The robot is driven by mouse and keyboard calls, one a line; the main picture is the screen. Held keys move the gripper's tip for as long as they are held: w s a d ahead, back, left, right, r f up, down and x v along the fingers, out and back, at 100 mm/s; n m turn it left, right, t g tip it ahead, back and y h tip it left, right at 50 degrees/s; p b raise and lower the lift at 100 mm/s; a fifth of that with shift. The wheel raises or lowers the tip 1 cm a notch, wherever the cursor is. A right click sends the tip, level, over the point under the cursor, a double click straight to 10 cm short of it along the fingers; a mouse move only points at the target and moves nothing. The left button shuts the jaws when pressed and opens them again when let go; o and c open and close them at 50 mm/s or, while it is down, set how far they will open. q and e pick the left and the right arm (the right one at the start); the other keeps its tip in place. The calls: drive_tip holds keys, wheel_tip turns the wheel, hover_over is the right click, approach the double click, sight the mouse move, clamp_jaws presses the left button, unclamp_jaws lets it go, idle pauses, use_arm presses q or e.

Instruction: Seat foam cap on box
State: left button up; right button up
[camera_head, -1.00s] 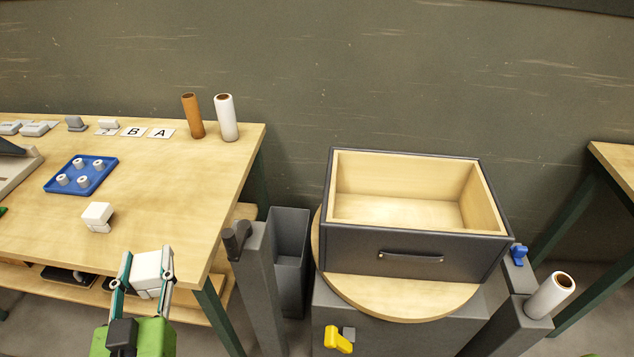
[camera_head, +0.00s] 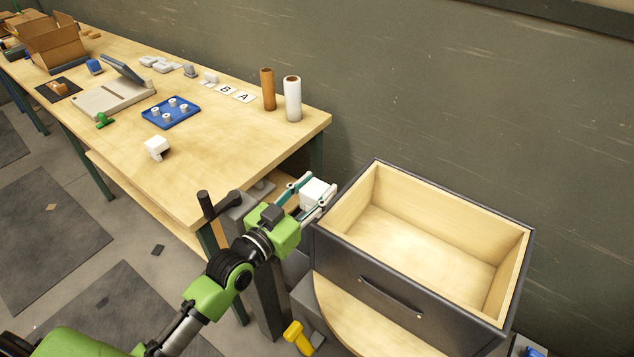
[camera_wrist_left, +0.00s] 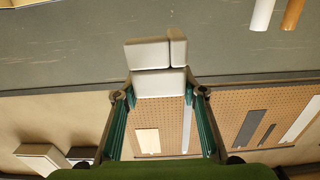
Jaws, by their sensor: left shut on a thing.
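My left gripper (camera_head: 305,197) is shut on a white foam cap (camera_head: 314,192), held beside the near left corner of the box. The held cap (camera_wrist_left: 158,66) fills the space between the fingertips in the left wrist view. The box (camera_head: 362,272) is an open, dark-sided drawer-like box with a pale wood interior and a front handle; it appears empty. A second white foam cap (camera_head: 157,147) lies on the workbench. My right gripper is not in view.
The workbench (camera_head: 230,145) at left holds a blue tray (camera_head: 170,112) with several small cylinders, letter cards, an orange roll (camera_head: 268,89) and a white roll (camera_head: 292,98). A yellow handle (camera_head: 298,338) sits below the turntable. A wall stands behind.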

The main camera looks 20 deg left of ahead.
sight(305, 207)
use_arm(q)
drive_tip(key=shift+w+a, duration=0.2)
drive_tip(key=shift+a, duration=0.45)
drive_tip(key=shift+d, duration=0.25)
drive_tip(key=shift+r, duration=0.1)
wheel_tip(305, 207, down, 2)
drive_tip(key=shift+b, duration=0.4)
wheel_tip(305, 207, down, 2)
drive_tip(key=shift+f+b, duration=0.25)
drive_tip(key=shift+b, duration=0.7)
drive_tip(key=shift+f+b, duration=0.5)
drive_tip(key=shift+f, duration=0.2)
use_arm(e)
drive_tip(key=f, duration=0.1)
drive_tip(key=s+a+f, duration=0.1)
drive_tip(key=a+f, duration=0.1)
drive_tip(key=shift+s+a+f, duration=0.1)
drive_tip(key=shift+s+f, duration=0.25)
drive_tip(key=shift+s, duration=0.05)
